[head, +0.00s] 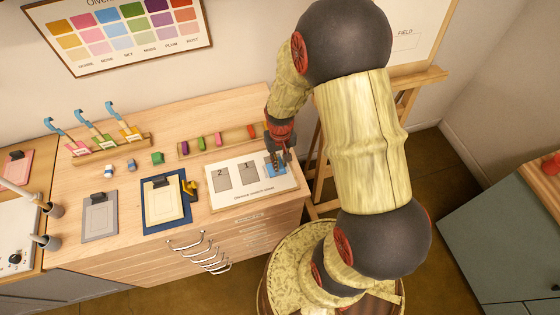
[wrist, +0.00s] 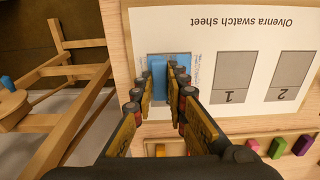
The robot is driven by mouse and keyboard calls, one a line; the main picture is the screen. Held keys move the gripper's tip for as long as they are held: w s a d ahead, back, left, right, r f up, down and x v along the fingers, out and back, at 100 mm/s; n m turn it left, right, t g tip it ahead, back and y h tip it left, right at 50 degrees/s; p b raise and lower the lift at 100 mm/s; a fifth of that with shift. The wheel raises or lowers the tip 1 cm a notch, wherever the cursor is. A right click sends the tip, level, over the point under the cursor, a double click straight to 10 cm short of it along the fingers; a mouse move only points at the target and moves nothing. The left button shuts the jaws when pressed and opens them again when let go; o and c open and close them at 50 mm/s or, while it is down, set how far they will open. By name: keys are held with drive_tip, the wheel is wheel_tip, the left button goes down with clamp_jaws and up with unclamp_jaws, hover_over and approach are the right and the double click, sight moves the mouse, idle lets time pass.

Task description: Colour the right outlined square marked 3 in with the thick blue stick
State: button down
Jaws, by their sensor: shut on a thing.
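The swatch sheet (head: 232,195) lies on the table top with its grey squares 2 (head: 222,179) and 1 (head: 247,174) bare. The right square (head: 282,171) shows blue over much of its area; its number is hidden. In the wrist view the sheet is upside down, and this square (wrist: 184,59) is at the left end of the row. My gripper (head: 277,160) points down over it. In the wrist view my gripper (wrist: 165,85) is shut on the thick blue stick (wrist: 158,75). The stick's tip is hidden, so I cannot tell whether it touches the sheet.
A shallow tray (head: 229,139) with several coloured sticks lies behind the sheet. A clipboard on a blue board (head: 151,216) and a yellow item (head: 190,188) are left of it. A wooden easel (head: 399,92) stands to the right.

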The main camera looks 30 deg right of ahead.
sight(273, 171)
drive_tip(key=shift+f+b, duration=0.45)
drive_tip(key=shift+f, duration=0.3)
drive_tip(key=shift+a, duration=0.15)
drive_tip(key=shift+w+a+r, duration=0.1)
drive_tip(key=shift+w+a, duration=0.1)
drive_tip(key=shift+a, duration=0.4)
drive_tip(key=shift+w+a, duration=0.2)
drive_tip(key=shift+a, duration=0.45)
drive_tip(key=shift+s+d+f, duration=0.2)
drive_tip(key=shift+s+d, duration=0.05)
drive_tip(key=shift+d, duration=0.45)
drive_tip(key=shift+s+d+f, duration=0.15)
drive_tip(key=shift+s+d, duration=0.1)
drive_tip(key=shift+d, duration=0.4)
drive_tip(key=shift+r, duration=0.1)
drive_tip(key=shift+a, duration=0.1)
drive_tip(key=shift+w+a+r+p, duration=0.15)
drive_tip(key=shift+w+a, duration=0.1)
drive_tip(key=shift+a, duration=0.4)
drive_tip(key=shift+w+a+p, duration=0.15)
drive_tip(key=shift+w+a, duration=0.1)
drive_tip(key=shift+a, duration=0.35)
